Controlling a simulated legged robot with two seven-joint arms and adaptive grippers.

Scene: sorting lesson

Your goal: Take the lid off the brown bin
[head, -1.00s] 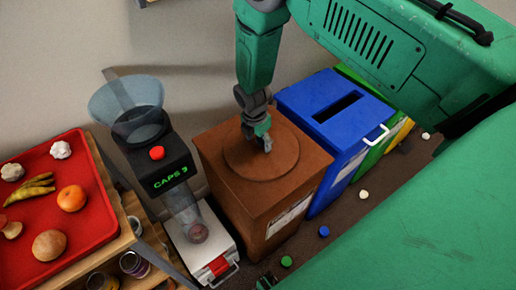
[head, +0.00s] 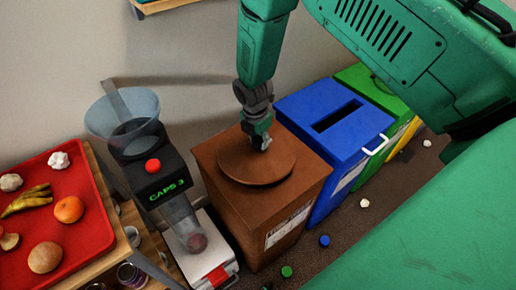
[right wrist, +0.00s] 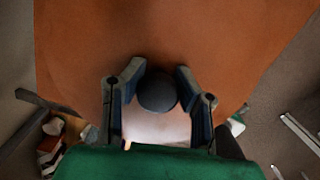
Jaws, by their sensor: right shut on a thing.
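The brown bin (head: 230,215) stands by the wall, left of the blue bin. Its round brown lid (head: 250,165) is over its top, with a dark shadow along the lid's front edge; it looks slightly raised. My right gripper (head: 262,145) comes down from above and is shut on the lid's knob. In the right wrist view the two fingers (right wrist: 158,72) flank the dark round knob (right wrist: 157,92), with the brown lid surface (right wrist: 220,40) behind. My left gripper is not in view.
The blue bin (head: 300,105) with a slot and white handle stands close right, then green (head: 362,75) and yellow bins. A caps machine (head: 150,165) stands left, beside a red food tray (head: 90,215). Bottle caps lie on the floor, including a green one (head: 287,272).

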